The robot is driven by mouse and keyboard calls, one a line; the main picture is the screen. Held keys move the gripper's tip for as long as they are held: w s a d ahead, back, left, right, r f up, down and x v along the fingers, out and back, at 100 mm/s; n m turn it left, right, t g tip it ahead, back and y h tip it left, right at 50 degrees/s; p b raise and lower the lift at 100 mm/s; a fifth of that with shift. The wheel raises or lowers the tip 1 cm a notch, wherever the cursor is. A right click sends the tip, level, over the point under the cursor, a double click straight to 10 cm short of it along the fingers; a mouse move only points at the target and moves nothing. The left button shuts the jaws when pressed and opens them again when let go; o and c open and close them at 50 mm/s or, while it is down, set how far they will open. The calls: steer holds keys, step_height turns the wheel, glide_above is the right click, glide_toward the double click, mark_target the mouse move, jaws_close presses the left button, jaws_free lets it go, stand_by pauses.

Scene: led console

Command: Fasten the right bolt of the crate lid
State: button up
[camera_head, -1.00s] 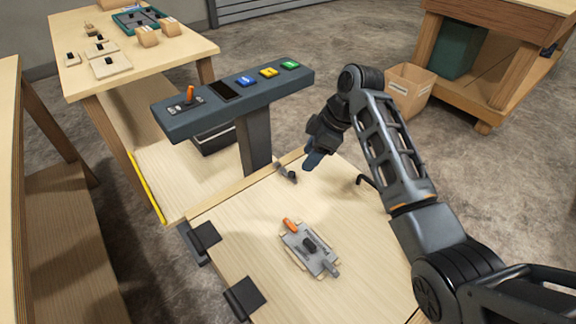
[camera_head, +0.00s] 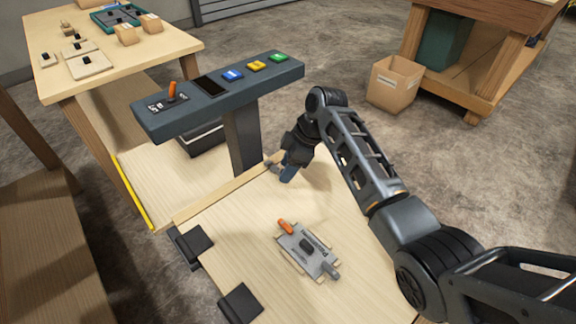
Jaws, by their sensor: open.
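The pale wooden lid (camera_head: 235,225) fills the lower middle, with black hinge-like brackets along its left edge. A small grey and dark fitting (camera_head: 270,163), which looks like a bolt, sits at its far edge near the console post. I cannot tell whether it is the right bolt. My gripper (camera_head: 288,176) is open, low over the far part of the lid, just right of this fitting and partly over it. Contact between them cannot be told. A grey plate (camera_head: 316,257) with an orange handle (camera_head: 286,227) and a black knob lies on the middle of the lid.
A dark console (camera_head: 225,95) with an orange lever and coloured buttons stands behind the lid on a post. A wooden table (camera_head: 60,88) with small parts is back left. A cardboard box (camera_head: 394,83) stands on the floor back right. My arm hides the lid's right side.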

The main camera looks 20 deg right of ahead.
jaws_close()
stand_by(0.4)
